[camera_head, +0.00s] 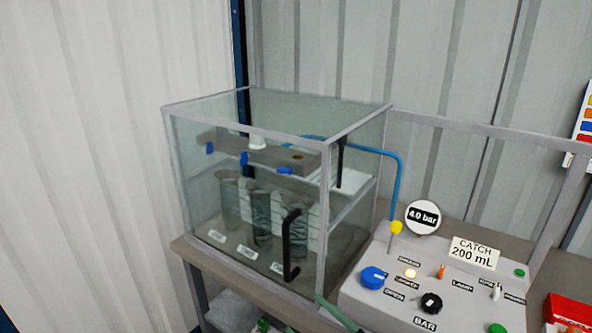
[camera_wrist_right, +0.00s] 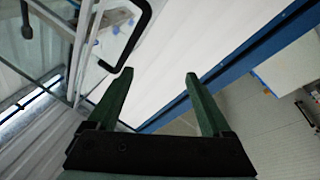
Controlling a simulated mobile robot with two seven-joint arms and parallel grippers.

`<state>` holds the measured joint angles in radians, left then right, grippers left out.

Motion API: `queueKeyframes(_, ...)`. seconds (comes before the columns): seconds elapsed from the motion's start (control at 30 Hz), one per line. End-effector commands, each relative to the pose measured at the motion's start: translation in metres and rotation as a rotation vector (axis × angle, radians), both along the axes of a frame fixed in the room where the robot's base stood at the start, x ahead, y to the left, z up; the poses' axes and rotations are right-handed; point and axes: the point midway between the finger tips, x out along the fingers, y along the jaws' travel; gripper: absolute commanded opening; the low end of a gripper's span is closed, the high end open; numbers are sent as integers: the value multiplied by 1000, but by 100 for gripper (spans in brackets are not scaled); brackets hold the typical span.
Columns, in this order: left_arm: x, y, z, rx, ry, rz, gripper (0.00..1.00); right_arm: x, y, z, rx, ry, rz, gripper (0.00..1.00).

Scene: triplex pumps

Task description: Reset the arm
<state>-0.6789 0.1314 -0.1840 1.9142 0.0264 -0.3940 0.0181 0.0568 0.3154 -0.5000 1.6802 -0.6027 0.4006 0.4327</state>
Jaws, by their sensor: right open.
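My right gripper (camera_wrist_right: 157,74) is open in the right wrist view, with two green fingers spread apart and nothing between them. In the head view a green finger of it (camera_head: 338,313) shows at the bottom edge, below the glass cabinet (camera_head: 342,215). The cabinet's black door handle (camera_head: 288,245) is above and left of that finger. The handle also shows in the right wrist view (camera_wrist_right: 145,30), beyond the left fingertip and apart from it as far as I can tell. My left gripper is in neither view.
The cabinet, holding several cylinders (camera_head: 260,215), stands on a bench (camera_head: 235,275). To its right is a control panel (camera_head: 385,300) with knobs, a 4.0 bar gauge (camera_head: 423,217) and a "CATCH 200 mL" display (camera_head: 471,252). A red box (camera_head: 570,312) sits at far right.

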Motion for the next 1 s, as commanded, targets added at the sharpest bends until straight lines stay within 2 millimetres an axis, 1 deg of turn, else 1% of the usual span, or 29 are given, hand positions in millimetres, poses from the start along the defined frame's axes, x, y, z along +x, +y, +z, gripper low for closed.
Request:
queueKeyframes(0.03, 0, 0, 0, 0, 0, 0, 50, -4, -14, -21, 34, 97, -87, 84)
queueKeyframes(0.07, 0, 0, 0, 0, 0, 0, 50, -6, -24, -34, 49, 154, -141, 84)
queueKeyframes(0.1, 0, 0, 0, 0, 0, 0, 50, -10, -37, -53, 63, 233, -209, 84)
queueKeyframes(0.17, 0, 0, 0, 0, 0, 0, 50, -21, -56, -83, 75, 358, -307, 84)
queueKeyframes(0.2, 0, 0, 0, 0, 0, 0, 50, -32, -69, -104, 79, 445, -367, 84)
queueKeyframes(0.27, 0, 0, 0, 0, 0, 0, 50, -52, -87, -136, 77, 577, -447, 84)
queueKeyframes(0.3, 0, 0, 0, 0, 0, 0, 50, -68, -97, -156, 75, 664, -494, 84)
queueKeyframes(0.33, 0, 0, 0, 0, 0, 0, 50, -81, -104, -170, 69, 729, -525, 84)
queueKeyframes(0.37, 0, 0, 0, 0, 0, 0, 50, -94, -111, -183, 63, 788, -552, 84)
queueKeyframes(0.4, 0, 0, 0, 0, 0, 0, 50, -111, -117, -199, 54, 862, -582, 84)
queueKeyframes(0.5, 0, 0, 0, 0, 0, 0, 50, -149, -130, -227, 35, 1012, -631, 84)
queueKeyframes(0.6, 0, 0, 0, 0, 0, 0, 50, -174, -135, -242, 22, 1104, -655, 84)
queueKeyframes(0.7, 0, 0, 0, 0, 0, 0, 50, -186, -138, -249, 14, 1146, -663, 84)
queueKeyframes(1.0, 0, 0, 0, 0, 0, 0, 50, -187, -138, -250, 13, 1151, -664, 84)
